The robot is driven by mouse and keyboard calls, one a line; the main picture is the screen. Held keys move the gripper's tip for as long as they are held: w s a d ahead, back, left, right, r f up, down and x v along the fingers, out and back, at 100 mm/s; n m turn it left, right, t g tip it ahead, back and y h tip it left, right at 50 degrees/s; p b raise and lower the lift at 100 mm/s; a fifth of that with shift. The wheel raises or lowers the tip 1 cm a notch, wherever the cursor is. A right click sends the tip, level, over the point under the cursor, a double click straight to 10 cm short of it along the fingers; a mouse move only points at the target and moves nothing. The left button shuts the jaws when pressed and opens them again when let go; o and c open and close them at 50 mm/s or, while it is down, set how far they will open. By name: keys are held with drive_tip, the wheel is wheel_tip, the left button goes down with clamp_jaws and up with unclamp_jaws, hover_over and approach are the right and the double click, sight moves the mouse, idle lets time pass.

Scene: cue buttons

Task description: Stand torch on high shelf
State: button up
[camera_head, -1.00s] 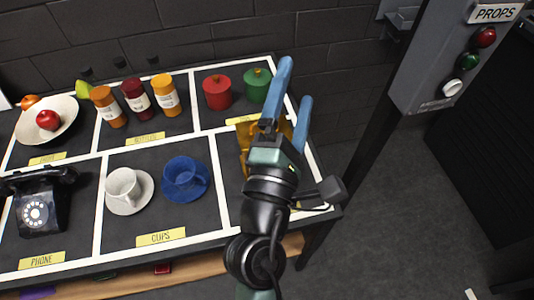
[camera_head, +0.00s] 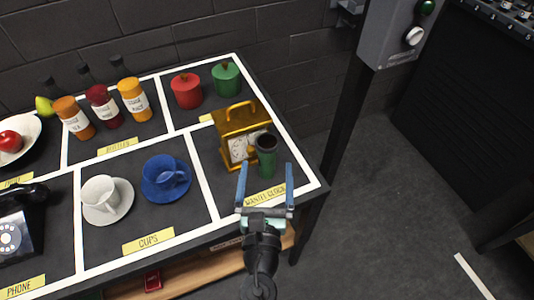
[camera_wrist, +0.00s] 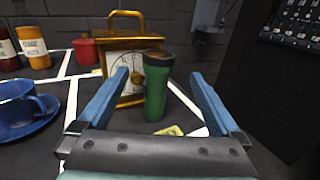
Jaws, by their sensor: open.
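The torch (camera_head: 266,158), a green cylinder with a wider dark head, stands upright in the mantel clock section of the table, in front of a gold clock. It also shows in the wrist view (camera_wrist: 156,90), ahead of the palm and between the lines of the blue fingers. My gripper (camera_head: 266,167) is open and empty, pointing toward the torch. I cannot tell whether the fingertips reach either side of it. In the wrist view my gripper (camera_wrist: 159,73) has clear gaps on both sides of the torch. No high shelf is clearly identifiable.
The gold clock (camera_head: 232,130) stands close behind the torch. A blue cup (camera_head: 165,172) on its saucer is to the left. Red (camera_head: 187,92) and green (camera_head: 227,79) pots stand behind. A post with a button box (camera_head: 395,30) rises right of the table.

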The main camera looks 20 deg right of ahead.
sight(266, 156)
drive_tip(key=shift+f+x, duration=0.25)
drive_tip(key=shift+x, duration=1.15)
drive_tip(key=shift+f+x, duration=0.2)
drive_tip(key=shift+x, duration=1.2)
drive_tip(key=shift+a, duration=0.15)
clamp_jaws()
